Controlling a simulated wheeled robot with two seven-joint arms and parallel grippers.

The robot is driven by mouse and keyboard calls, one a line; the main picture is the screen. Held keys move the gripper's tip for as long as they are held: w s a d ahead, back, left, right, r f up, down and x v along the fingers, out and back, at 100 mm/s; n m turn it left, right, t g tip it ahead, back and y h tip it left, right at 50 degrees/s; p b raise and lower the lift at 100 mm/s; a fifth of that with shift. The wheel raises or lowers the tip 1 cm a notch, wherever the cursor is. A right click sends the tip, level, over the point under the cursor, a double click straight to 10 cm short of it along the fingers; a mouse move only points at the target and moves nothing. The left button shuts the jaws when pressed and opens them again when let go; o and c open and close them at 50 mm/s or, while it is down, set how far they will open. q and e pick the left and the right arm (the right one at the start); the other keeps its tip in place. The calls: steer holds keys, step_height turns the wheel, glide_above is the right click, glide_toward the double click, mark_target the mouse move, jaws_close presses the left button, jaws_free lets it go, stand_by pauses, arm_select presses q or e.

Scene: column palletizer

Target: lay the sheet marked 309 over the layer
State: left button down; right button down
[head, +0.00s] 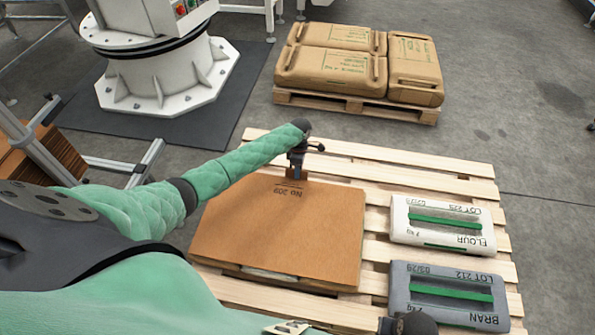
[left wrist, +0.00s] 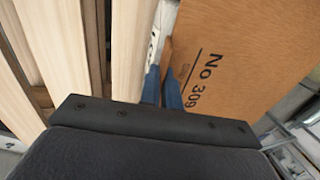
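The brown sheet (head: 275,235) lies roughly flat over the left part of the front pallet, and a pale bag (head: 268,273) peeks out under its front edge. Its number is small in the head view; in the left wrist view the sheet (left wrist: 240,50) reads No 309. My left gripper (head: 296,172) is at the sheet's far edge, near the print. In the left wrist view its blue fingers (left wrist: 163,88) are close together with the sheet's edge between them. My right arm's dark end shows at the bottom edge; its fingers cannot be made out.
A white FLOUR bag (head: 443,222) and a grey BRAN bag (head: 448,295) lie on the front pallet (head: 440,170), right of the sheet. Brown sacks (head: 335,60) lie on a pallet behind. A white machine base (head: 165,75) stands back left, above a stack of brown sheets (head: 45,155).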

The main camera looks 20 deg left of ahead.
arm_select(q)
steer(key=shift+f, duration=0.35)
arm_select(e)
steer(key=shift+f, duration=0.1)
arm_select(q)
steer(key=c, duration=1.5)
jaws_free()
steer(key=shift+c, duration=0.2)
